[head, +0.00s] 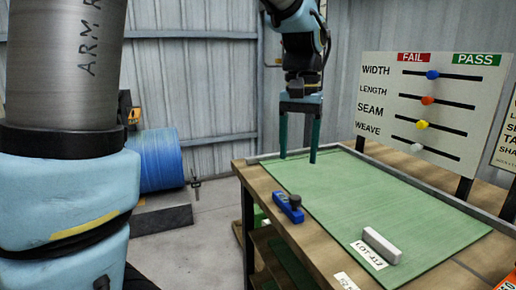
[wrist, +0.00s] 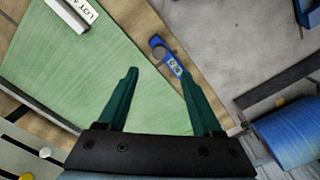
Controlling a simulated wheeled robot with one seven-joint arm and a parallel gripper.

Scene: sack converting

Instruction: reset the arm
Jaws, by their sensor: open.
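My gripper (head: 298,157) hangs from my arm above the far left corner of the green mat, fingers pointing down. Its two green fingers are apart with nothing between them. In the wrist view my gripper (wrist: 158,75) is also open and empty. The green mat (head: 400,205) covers most of the wooden table (head: 272,222). A blue tool with a dark knob (head: 288,207) lies on the table's left border, nearer the camera than my gripper. It also shows beyond the fingertips in the wrist view (wrist: 168,58).
A white bar (head: 381,246) lies on the mat by a LOT-417 label (head: 369,256). A FAIL/PASS board (head: 432,110) with several coloured sliders stands along the table's back right. A blue roll (head: 160,160) is on the left.

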